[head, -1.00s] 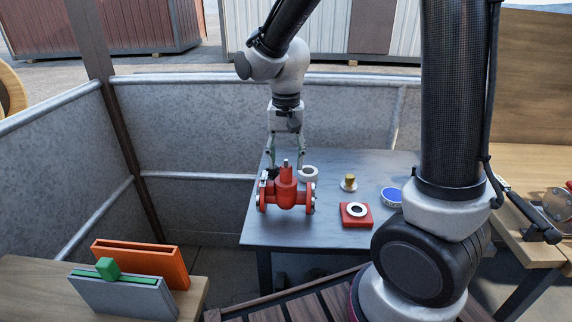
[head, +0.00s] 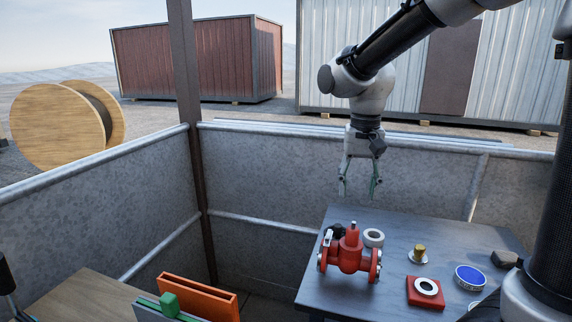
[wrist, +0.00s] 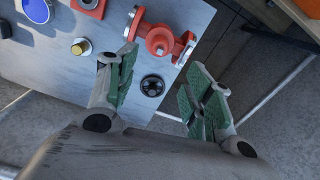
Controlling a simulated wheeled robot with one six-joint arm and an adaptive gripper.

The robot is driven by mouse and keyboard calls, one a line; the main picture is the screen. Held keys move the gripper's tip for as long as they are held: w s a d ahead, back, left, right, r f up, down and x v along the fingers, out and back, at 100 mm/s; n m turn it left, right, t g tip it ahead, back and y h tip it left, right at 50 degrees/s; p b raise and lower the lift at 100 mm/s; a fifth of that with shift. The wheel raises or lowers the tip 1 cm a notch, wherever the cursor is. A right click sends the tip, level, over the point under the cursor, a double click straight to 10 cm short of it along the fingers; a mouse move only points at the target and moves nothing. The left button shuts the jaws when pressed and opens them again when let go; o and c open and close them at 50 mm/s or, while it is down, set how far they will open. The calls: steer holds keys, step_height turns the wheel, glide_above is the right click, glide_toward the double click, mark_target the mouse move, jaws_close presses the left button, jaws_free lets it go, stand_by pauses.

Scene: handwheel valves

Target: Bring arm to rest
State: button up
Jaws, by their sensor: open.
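My gripper (head: 359,193) is open and empty in the head view, raised above the far edge of the table, behind and above the red valve. The red valve (head: 350,256) stands upright on the grey table with its bare stem pointing up. In the wrist view, the open gripper (wrist: 162,72) shows its green finger pads well apart. A black handwheel (wrist: 152,86) lies on the table between them in that picture, beside the red valve (wrist: 160,40). In the head view, the handwheel (head: 337,230) is partly hidden behind the valve.
Grey wall panels (head: 262,185) stand behind.

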steer(key=s+d+r+n+t, duration=0.1)
steer(key=s+d+r+t, duration=0.1)
steer(key=s+d, duration=0.5)
steer(key=s+d+r+n+t, duration=0.1)
steer(key=s+d+r+t, duration=0.1)
steer(key=s+d, duration=0.6)
steer(key=s, duration=0.3)
steer(key=shift+n, duration=0.4)
stand_by(0.5)
